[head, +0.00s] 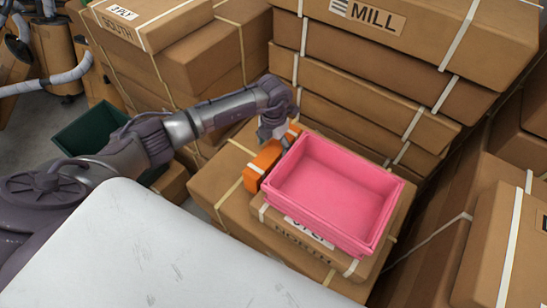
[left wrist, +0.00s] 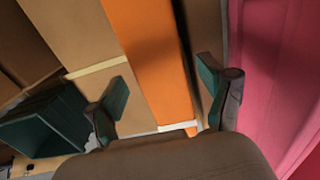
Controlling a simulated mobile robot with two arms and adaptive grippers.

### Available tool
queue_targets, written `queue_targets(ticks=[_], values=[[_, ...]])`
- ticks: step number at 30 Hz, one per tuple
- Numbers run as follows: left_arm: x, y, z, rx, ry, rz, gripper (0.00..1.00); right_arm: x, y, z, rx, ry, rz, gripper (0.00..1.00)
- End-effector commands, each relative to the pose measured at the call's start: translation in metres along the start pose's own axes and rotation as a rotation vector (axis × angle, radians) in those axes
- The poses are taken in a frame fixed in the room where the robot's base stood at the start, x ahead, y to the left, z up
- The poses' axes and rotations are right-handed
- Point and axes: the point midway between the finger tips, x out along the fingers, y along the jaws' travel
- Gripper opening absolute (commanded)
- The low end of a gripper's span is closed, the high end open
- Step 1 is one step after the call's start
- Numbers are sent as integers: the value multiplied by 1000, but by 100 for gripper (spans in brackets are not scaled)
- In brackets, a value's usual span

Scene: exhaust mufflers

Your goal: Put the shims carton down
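The orange carton (head: 263,164), which I take for the shims carton, lies on a large cardboard box, close along the left side of the pink crate (head: 335,190). It has a white band near one end. My left gripper (head: 273,138) is over its far end. In the left wrist view, the orange carton (left wrist: 150,50) runs between the two spread fingers of my left gripper (left wrist: 163,78). Cardboard shows between each finger and the carton, so the fingers appear apart from it. My right gripper is not in view.
The pink crate sits on a strapped carton on the same large box (head: 203,180). Tall stacks of strapped cartons (head: 375,70) rise behind and to the right. A dark green bin (head: 80,133) stands at left. A white surface (head: 130,250) fills the front left.

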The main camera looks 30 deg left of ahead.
Motion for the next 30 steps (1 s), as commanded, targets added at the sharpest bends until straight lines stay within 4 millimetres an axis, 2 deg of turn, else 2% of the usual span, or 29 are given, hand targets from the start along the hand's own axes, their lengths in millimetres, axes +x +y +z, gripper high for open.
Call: queue_targets(ticks=[1,2,13,23,26,30], values=[[0,0,0,0,0,0,66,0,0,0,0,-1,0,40],[0,0,0,0,0,0,61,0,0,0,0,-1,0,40],[0,0,0,-1,0,0,0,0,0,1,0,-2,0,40],[-4,0,1,-1,-3,0,0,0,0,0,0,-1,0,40],[-14,0,2,0,-5,0,0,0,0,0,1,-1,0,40],[-41,1,2,1,-8,1,0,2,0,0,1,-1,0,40]])
